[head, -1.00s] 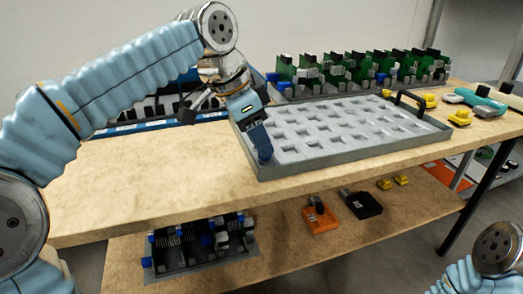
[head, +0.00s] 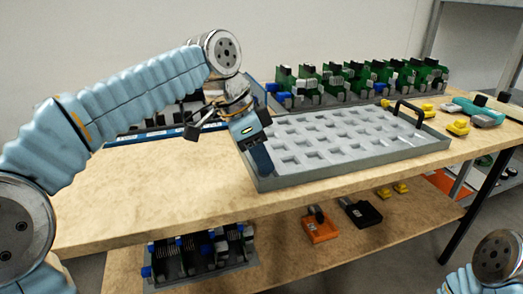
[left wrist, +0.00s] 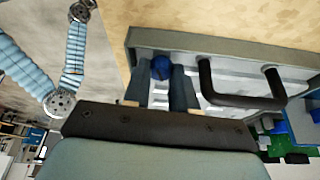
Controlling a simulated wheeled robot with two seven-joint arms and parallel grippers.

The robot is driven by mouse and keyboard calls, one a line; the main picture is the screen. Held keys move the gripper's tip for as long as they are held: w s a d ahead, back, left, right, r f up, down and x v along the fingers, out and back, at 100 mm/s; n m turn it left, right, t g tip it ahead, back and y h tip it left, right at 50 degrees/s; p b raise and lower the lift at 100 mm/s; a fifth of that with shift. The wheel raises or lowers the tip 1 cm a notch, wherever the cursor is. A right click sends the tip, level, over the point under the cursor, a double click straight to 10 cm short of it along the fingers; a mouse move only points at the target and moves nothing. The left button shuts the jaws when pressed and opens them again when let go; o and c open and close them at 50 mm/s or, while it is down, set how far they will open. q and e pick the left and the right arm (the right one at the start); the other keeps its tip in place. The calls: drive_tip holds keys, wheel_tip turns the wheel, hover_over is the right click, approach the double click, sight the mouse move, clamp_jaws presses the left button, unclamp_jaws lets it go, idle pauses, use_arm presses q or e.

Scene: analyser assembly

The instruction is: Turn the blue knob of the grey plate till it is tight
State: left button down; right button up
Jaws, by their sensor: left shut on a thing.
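The grey plate (head: 350,167) lies on the table in the head view, with a grid of pale square pockets and raised rims. Its grey rim (left wrist: 225,47) also crosses the left wrist view. The blue knob (left wrist: 160,66) sits at the plate's corner in the left wrist view, between the dark fingers. My left gripper (head: 264,168) points down at the plate's near left corner and is shut on the knob. In the head view the gripper hides the knob. My right gripper is out of view; only part of my right arm shows at the lower right.
A black handle (head: 408,112) rises from the plate's right side. Green circuit boards (head: 350,78) stand in a rack behind it. Yellow parts (head: 457,127) and a teal tool (head: 480,113) lie at right.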

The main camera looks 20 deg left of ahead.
use_arm(q)
drive_tip(key=shift+w+r+m+g+p, duration=0.1)
drive_tip(key=shift+r+m+g+p, duration=0.1)
drive_tip(key=shift+m+p, duration=0.3)
drive_tip(key=shift+r+m+g+p, duration=0.1)
drive_tip(key=shift+m+g+p, duration=0.15)
drive_tip(key=shift+m, duration=0.45)
drive_tip(key=shift+f+m+h, duration=0.25)
drive_tip(key=shift+m+h, duration=0.15)
drive_tip(key=shift+m, duration=0.1)
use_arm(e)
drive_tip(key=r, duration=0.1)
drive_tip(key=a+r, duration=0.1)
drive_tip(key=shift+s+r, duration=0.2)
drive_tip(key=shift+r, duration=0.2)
use_arm(q)
drive_tip(key=c, duration=1.2)
unclamp_jaws()
drive_tip(key=shift+o, duration=0.2)
drive_tip(key=p+v, duration=0.4)
drive_tip(key=v, duration=0.9)
drive_tip(key=shift+r, duration=0.4)
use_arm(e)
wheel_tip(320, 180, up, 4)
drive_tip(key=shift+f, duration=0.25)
use_arm(q)
drive_tip(key=shift+w, duration=0.1)
